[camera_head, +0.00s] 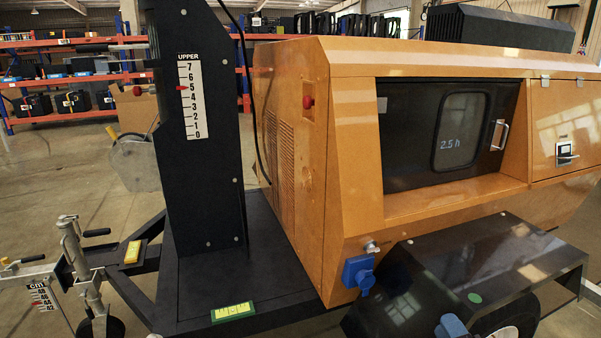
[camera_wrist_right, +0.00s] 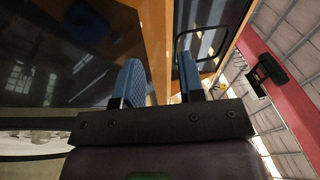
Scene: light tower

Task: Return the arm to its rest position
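My right gripper (camera_head: 452,327) just shows at the bottom edge of the head view as a blue tip in front of the black fender. In the right wrist view its two blue fingers (camera_wrist_right: 160,82) stand apart with nothing visible between them. The orange light tower body (camera_head: 350,150) is beyond it, and part of that body and a dark surface also show in the wrist view. My left gripper and arm are not in the head view.
The black fender (camera_head: 420,290) and wheel are close to my right gripper. A blue socket (camera_head: 358,272) juts from the orange body. The black mast (camera_head: 200,130) stands at left, with a jack (camera_head: 85,265) and crank handles beyond. Shelves (camera_head: 70,80) line the back.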

